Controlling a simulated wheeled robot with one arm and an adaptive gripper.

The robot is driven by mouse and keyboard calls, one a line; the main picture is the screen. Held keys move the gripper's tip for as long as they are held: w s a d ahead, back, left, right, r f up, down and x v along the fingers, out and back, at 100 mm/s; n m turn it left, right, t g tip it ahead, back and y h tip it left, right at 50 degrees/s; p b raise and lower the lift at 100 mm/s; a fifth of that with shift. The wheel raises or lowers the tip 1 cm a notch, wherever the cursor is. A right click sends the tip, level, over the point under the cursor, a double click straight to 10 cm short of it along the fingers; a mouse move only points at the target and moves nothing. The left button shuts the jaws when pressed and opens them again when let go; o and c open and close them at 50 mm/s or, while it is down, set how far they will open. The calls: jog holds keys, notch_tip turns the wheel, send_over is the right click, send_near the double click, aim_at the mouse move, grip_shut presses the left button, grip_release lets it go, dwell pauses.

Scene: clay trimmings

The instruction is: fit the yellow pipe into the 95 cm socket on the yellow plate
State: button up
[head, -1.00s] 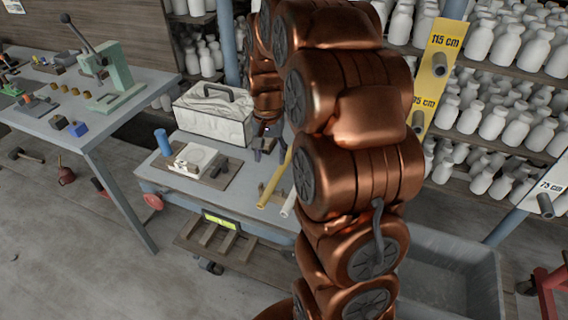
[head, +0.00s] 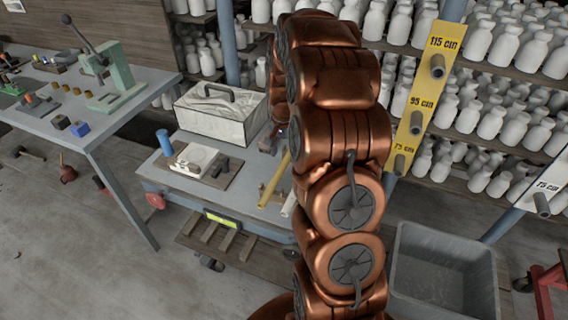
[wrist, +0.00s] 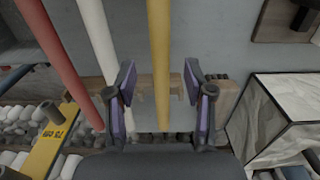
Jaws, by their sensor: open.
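The yellow pipe (head: 273,182) slants over the right part of the blue-grey cart in the head view. In the wrist view the yellow pipe (wrist: 159,45) runs between the two fingers of my gripper (wrist: 160,88). The fingers are open, with a gap on each side of the pipe. In the head view my gripper is mostly hidden behind my arm. The yellow plate (head: 428,88) stands at the right, with 115 cm, 95 cm and 75 cm labels from top to bottom. Its 95 cm socket (head: 417,122) is a grey tube and looks empty.
A white pipe (wrist: 97,40) and a red pipe (wrist: 52,45) lie left of the yellow one, by a wooden rack (wrist: 230,95). A marbled box (head: 215,115) stands on the cart. A white plate (head: 545,186), grey bin (head: 445,240) and shelves of white bottles are at the right.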

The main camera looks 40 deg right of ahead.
aim_at(283, 162)
jog(key=shift+f+p, duration=0.9)
jog(key=shift+f, duration=1.3)
jog(key=shift+c, duration=0.3)
grip_shut()
